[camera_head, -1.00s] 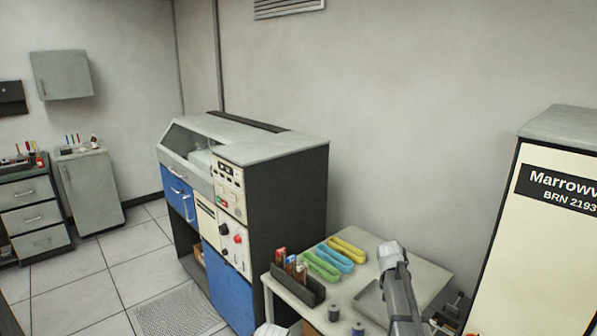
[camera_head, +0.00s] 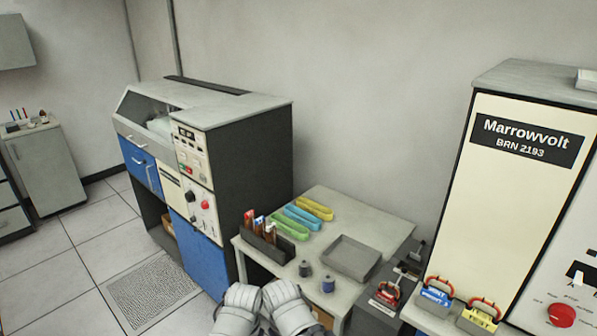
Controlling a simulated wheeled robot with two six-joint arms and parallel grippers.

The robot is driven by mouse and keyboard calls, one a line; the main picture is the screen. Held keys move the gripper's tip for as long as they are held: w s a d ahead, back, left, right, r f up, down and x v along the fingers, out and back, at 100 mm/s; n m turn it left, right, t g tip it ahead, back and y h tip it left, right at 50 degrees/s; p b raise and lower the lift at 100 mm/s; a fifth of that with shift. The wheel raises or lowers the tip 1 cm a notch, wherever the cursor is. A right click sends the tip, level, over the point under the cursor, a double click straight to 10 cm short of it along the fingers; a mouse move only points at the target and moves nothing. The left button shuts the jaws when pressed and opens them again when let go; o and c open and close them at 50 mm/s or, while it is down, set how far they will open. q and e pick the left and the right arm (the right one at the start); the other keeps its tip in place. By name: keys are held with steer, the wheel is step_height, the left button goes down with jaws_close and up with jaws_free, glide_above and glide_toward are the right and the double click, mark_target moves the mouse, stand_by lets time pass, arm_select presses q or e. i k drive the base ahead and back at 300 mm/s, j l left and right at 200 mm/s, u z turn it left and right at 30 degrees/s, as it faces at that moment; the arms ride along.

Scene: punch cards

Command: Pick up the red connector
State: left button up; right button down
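No fingertips of either gripper show.
The small table (camera_head: 345,215) holds yellow, blue and green loops, a dark card rack (camera_head: 268,245), two spools and an empty grey tray (camera_head: 350,258). The tall cream Marrowvolt cabinet (camera_head: 500,190) stands at right. A blue-and-grey machine (camera_head: 250,160) stands left, with open tiled floor beyond.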

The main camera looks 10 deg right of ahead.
mark_target(392, 301)
steer(key=i+z, duration=0.1)
steer(key=z, duration=0.4)
steer(key=i+j+z, duration=0.4)
steer(key=j, duration=0.15)
steer(key=j+z, duration=0.25)
steer(key=i+j, duration=0.1)
steer(key=j, duration=0.25)
steer(key=i+j, duration=0.1)
steer(key=j, duration=0.25)
steer(key=i+j, duration=0.15)
steer(key=j, duration=0.2)
